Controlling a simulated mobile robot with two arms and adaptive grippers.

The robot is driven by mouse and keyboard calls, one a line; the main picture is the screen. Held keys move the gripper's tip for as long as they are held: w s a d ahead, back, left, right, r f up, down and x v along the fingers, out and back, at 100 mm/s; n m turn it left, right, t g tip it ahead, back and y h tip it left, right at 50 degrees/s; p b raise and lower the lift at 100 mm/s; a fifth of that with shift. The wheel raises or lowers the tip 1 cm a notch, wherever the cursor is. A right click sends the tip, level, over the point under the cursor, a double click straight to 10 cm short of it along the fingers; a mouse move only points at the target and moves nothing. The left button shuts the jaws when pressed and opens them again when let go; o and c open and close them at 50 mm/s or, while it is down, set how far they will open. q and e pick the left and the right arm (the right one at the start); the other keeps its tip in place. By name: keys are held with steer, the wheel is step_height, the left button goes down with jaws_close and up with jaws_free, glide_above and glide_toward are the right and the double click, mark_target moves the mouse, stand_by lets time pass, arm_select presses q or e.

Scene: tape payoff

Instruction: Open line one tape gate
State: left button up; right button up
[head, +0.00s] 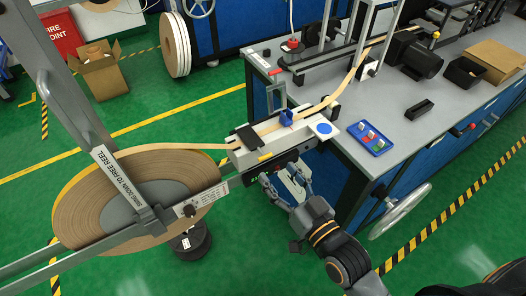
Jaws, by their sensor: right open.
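The line one tape gate appears to be the pale guide unit (268,150) at the table's left corner, with a black plate, a blue clamp-like part (287,118) and a blue round mark on top. Brown tape (185,147) runs from the large reel (100,205) into the unit and on over the table. Whether the gate is open or closed is unclear. My right gripper (284,180) is open just below and in front of the unit, its fingers pointing up toward its underside. Contact cannot be told. My left gripper is out of view.
A grey lever arm (75,100) crosses the reel at left. The grey table (390,178) holds a blue tray (370,138), a black motor (413,53) and a cardboard box (494,60). A handwheel (399,211) juts from the table's front.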

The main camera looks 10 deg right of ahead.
mark_target(263, 153)
steer(key=x, duration=0.7)
steer(key=shift+w+a+f+p, duration=0.1)
steer(key=shift+w+p, duration=0.25)
jaws_close()
